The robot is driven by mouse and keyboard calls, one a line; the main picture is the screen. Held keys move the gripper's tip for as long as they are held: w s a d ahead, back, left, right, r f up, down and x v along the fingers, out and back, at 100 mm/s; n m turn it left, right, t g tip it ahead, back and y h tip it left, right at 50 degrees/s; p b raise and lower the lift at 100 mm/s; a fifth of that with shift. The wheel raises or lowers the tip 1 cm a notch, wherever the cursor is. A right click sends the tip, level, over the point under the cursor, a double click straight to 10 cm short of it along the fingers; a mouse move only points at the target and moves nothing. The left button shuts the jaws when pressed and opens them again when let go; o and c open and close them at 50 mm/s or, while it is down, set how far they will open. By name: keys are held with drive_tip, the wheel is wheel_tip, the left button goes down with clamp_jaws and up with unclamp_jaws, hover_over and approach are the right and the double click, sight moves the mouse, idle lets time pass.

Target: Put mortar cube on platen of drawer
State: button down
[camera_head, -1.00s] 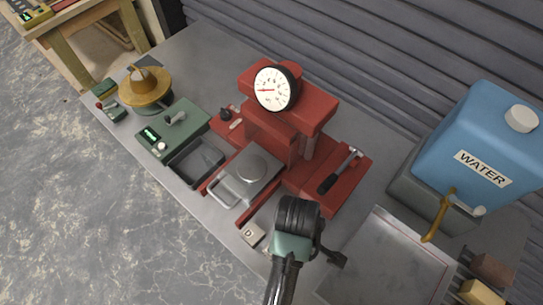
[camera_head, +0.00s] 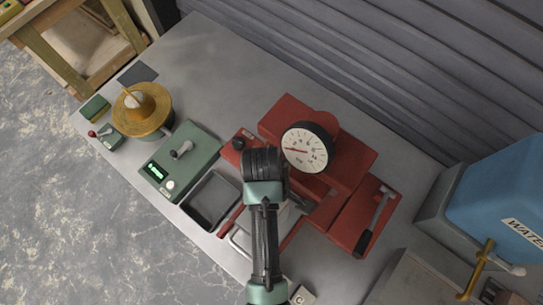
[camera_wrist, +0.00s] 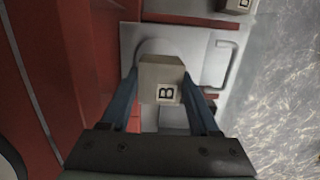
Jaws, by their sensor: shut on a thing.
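A pale mortar cube marked B (camera_wrist: 158,80) is held between the two blue fingers of my gripper (camera_wrist: 161,77) in the wrist view. Behind the cube is the pale metal drawer (camera_wrist: 205,45), with its loop handle on the right. The round platen (camera_wrist: 154,46) shows partly past the cube's far edge; the cube hides the rest. I cannot tell the gap between cube and platen. In the head view my arm covers most of the drawer (camera_head: 291,220), and the fingers and the held cube are hidden.
The red press (camera_head: 335,165) with a dial gauge stands right behind my wrist. A black tray (camera_head: 212,198) and green box (camera_head: 180,160) lie to the left. Cube C (camera_head: 301,296) is near the front edge; cube D (camera_wrist: 238,4) shows in the wrist view.

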drive_tip(key=shift+s+f, duration=0.15)
drive_tip(key=shift+f, duration=2.65)
drive_tip(key=shift+w+f, duration=0.1)
drive_tip(key=shift+w, duration=0.1)
drive_tip(key=shift+c, duration=0.6)
unclamp_jaws()
drive_tip(key=r, duration=0.8)
drive_tip(key=a+r, duration=0.1)
drive_tip(key=r, duration=0.3)
drive_tip(key=shift+w+a+r, duration=0.1)
drive_tip(key=shift+w, duration=0.3)
